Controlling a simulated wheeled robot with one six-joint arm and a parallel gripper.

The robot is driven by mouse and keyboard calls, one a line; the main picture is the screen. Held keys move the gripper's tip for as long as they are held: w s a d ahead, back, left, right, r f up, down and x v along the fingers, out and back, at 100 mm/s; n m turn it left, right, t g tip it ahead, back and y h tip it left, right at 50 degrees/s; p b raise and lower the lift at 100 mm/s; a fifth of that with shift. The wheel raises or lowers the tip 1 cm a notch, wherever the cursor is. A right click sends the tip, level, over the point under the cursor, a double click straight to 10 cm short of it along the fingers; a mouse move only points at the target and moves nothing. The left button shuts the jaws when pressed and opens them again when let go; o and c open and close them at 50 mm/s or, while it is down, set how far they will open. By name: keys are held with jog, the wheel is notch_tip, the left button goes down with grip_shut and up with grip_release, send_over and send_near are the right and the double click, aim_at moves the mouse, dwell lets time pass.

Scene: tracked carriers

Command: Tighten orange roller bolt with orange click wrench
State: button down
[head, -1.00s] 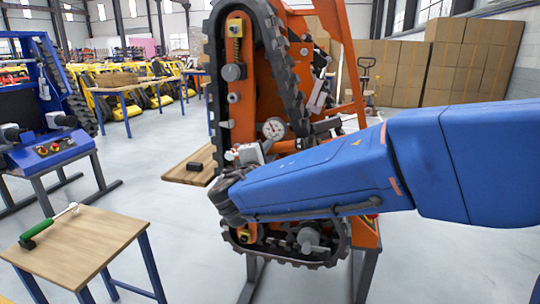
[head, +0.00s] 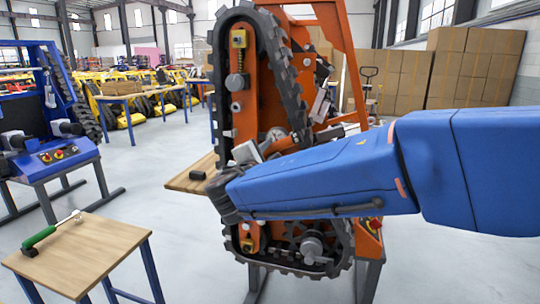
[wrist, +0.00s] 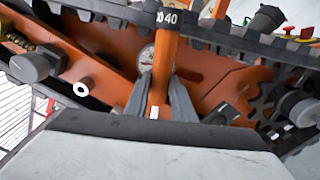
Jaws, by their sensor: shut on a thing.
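My gripper (wrist: 167,100) is shut on an orange bar, which looks like the handle of the orange click wrench (wrist: 165,62). The bar stands upright between the two grey fingers in the wrist view. A pale ring-ended bolt or stub (wrist: 82,88) projects from the orange frame, left of the wrench. I cannot tell which fastener is the orange roller bolt.
The orange tracked carrier (head: 330,30) stands upright with black track (head: 222,60) around it. Grey cylinders (wrist: 35,66) project on both sides in the wrist view. A green-handled tool (head: 40,236) lies on a small wooden table (head: 95,245). The floor between table and carrier is clear.

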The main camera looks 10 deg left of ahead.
jog(key=shift+a+r, duration=0.1)
jog(key=shift+r, duration=0.1)
jog(key=shift+a+r+n, duration=0.7)
jog(key=shift+r+n, duration=0.3)
jog(key=shift+n, duration=0.2)
jog(key=shift+r, duration=0.1)
jog(key=shift+w+a+r+n, duration=0.1)
jog(key=shift+a+r+n, duration=0.3)
jog(key=shift+n, duration=0.1)
jog(key=shift+d+f+m, duration=0.45)
jog(key=shift+f+m, duration=0.05)
jog(key=shift+m, duration=0.1)
jog(key=shift+d+f+m, duration=0.4)
jog(key=shift+f+m, duration=0.1)
jog(key=shift+f, duration=0.05)
